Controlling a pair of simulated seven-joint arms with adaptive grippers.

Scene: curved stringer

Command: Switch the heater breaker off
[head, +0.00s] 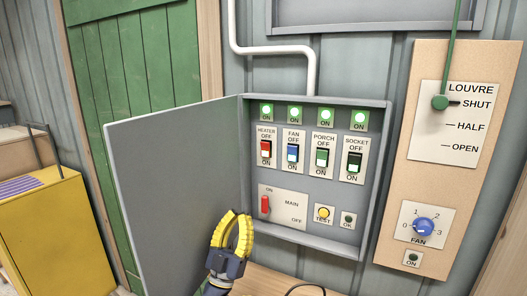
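The breaker box (385,150) is open on the wall, its grey door (170,190) swung out to the left. The heater breaker (265,150) is the red switch at the left end of the row, marked OFF above and ON below. The green lamp (266,111) above it is lit and labelled ON. The exact tilt of its lever is too small to tell. My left gripper (241,213) has yellow fingers drawn together at the tips, with nothing seen between them. It is below and left of the breaker, in front of the box's lower left corner, apart from the switch. My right gripper is not in view.
Blue fan (293,153), green porch (322,157) and black socket (354,162) breakers stand to the right. The red main switch (265,204) and yellow test button (323,213) are below. A wooden louvre and fan board (398,200) is at right, a yellow cabinet (60,240) at left.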

